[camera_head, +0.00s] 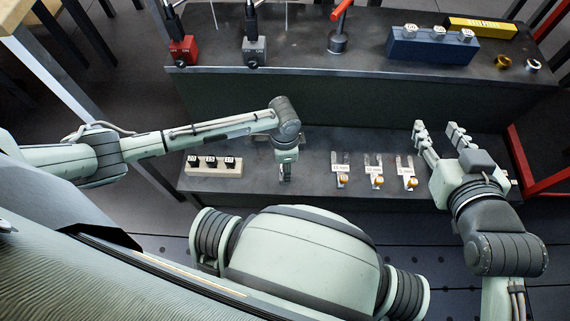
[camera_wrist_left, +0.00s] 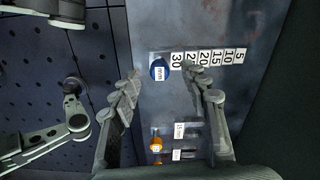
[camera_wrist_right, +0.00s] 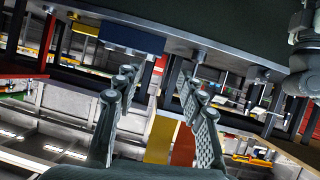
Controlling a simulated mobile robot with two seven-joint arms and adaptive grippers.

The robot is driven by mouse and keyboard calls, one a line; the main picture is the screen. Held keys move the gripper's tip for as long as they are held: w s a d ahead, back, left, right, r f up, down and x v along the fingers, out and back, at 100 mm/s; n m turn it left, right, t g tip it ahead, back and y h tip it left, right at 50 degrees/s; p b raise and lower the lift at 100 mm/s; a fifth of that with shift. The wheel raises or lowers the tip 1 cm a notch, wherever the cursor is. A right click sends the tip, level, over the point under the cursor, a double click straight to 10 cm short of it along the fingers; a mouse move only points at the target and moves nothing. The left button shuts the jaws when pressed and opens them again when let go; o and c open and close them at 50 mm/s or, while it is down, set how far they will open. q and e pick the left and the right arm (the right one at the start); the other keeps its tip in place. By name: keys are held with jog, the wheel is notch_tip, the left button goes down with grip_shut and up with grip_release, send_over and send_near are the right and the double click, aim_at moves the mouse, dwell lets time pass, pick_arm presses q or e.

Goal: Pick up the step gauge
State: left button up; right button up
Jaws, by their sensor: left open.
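The step gauge (camera_wrist_left: 208,57) shows in the left wrist view as a row of stepped white labels, 30 down to 5, with a blue round "mm" tag (camera_wrist_left: 159,70) at its left end. It lies on the lower grey shelf. My left gripper (camera_wrist_left: 168,82) is open above the shelf, its fingertips near the tag end of the gauge and apart from it. In the head view my left gripper (camera_head: 286,174) points down and I cannot make out the gauge. My right gripper (camera_head: 436,128) is open and empty at the shelf's right end; it also shows in the right wrist view (camera_wrist_right: 158,78).
Several small labelled pieces with orange tags (camera_head: 375,180) lie right of my left gripper. A pale block with black-topped pieces (camera_head: 213,168) stands left. The upper shelf (camera_head: 300,48) holds a blue block (camera_head: 432,50) and red and grey switch boxes. A red frame (camera_head: 520,160) stands right.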

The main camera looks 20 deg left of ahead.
pick_arm(q)
notch_tip(320, 180, down, 4)
jog(key=shift+d+r+b, duration=0.1)
jog(key=shift+r+b, duration=0.05)
jog(key=shift+b, duration=0.3)
pick_arm(e)
jog(key=w+a+r+t+y, duration=0.1)
jog(key=a+r+t, duration=0.1)
jog(key=r, duration=0.3)
jog(key=shift+w+a+t+y, duration=0.25)
jog(key=shift+a+t+y, duration=0.15)
jog(key=shift+a, duration=0.3)
pick_arm(q)
jog(key=shift+c, duration=0.2)
grip_shut()
jog(key=shift+r, duration=0.1)
